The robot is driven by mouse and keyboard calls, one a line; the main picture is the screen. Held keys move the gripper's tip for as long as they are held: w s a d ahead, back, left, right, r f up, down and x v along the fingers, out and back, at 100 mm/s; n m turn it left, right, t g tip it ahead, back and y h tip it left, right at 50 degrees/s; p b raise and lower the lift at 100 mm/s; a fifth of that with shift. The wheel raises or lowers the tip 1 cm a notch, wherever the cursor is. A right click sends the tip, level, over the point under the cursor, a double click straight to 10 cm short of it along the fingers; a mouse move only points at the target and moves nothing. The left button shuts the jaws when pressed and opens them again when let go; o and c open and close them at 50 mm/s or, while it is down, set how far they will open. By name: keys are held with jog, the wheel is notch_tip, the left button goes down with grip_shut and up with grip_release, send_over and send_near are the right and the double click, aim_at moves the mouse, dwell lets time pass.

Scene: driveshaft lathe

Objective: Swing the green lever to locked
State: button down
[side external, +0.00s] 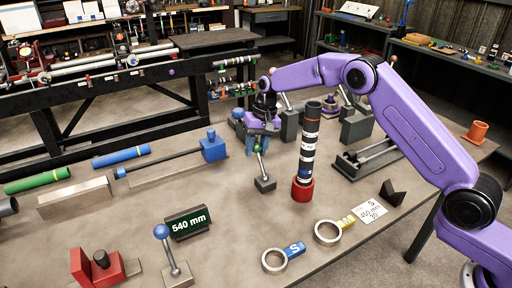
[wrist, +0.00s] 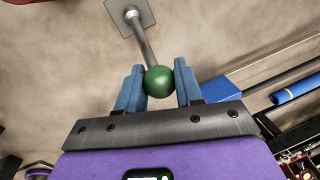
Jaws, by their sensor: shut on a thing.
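The green lever has a round green knob (wrist: 158,81) on a grey rod, which rises from a square grey base plate (wrist: 130,14). In the side external view the lever's base (side external: 265,184) stands on the table left of the striped upright shaft, and its rod leans slightly. My gripper (side external: 258,141) reaches down over the knob from above. In the wrist view the blue fingers of my gripper (wrist: 160,76) are shut on the knob, one on each side. No lock marking can be made out.
A tall black-and-white striped shaft (side external: 308,140) stands in a red base close to the right. A blue-ended rod fixture (side external: 170,161) lies to the left. A blue-knobbed lever (side external: 170,252) and a 540 mm sign (side external: 188,223) stand in front, with bare table between.

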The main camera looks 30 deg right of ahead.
jog(key=shift+s+r, duration=0.5)
jog(key=shift+s, duration=0.25)
jog(key=shift+s+r, duration=0.2)
jog(key=shift+s, duration=0.55)
jog(key=shift+s+r, duration=0.15)
jog(key=shift+s, duration=1.85)
jog(key=shift+s+f, duration=0.25)
jog(key=shift+s, duration=0.35)
jog(key=c, duration=0.8)
grip_release()
jog(key=shift+w+r, duration=0.1)
